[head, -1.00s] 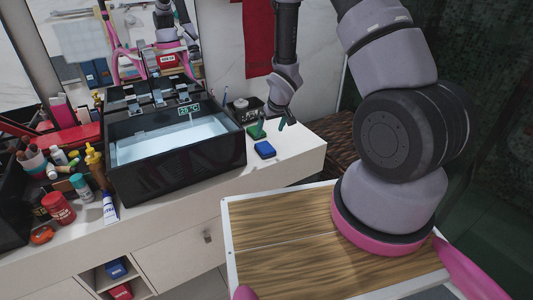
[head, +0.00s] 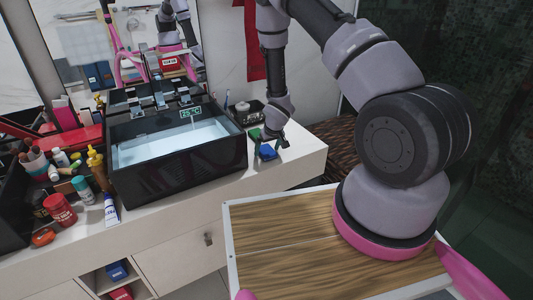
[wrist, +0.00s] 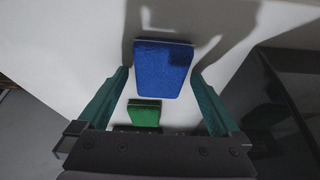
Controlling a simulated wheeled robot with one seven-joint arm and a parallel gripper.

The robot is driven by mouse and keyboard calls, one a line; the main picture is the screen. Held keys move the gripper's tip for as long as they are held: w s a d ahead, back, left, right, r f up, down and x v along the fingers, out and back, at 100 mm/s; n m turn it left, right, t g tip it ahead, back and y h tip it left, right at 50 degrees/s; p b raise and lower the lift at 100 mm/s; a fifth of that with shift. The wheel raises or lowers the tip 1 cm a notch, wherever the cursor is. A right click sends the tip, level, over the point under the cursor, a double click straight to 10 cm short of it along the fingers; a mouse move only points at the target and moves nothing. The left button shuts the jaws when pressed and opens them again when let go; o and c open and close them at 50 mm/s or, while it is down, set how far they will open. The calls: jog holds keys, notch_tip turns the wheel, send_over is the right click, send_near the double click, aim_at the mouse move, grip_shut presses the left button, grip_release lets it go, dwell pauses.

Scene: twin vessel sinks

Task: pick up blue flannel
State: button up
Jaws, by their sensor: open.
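The blue flannel (head: 267,152) is a small flat blue block on the white counter, right of the black sink. In the wrist view the blue flannel (wrist: 160,72) lies ahead of and between the two green fingers. My gripper (head: 274,141) is open and empty, just above the flannel in the head view and partly covering it. In the wrist view my gripper (wrist: 160,74) has one finger on either side of the flannel, with a small gap at each side. Its exact height above the counter is hard to tell.
A green block (head: 254,134) lies beside the flannel; it also shows in the wrist view (wrist: 145,115), close to the gripper body. The black sink (head: 180,165) stands to the left. A dark holder (head: 246,110) sits behind. The counter (head: 300,155) is clear to the right.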

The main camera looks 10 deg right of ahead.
jog(key=shift+f, duration=0.2)
dwell(0.5)
jog(key=c, duration=1.2)
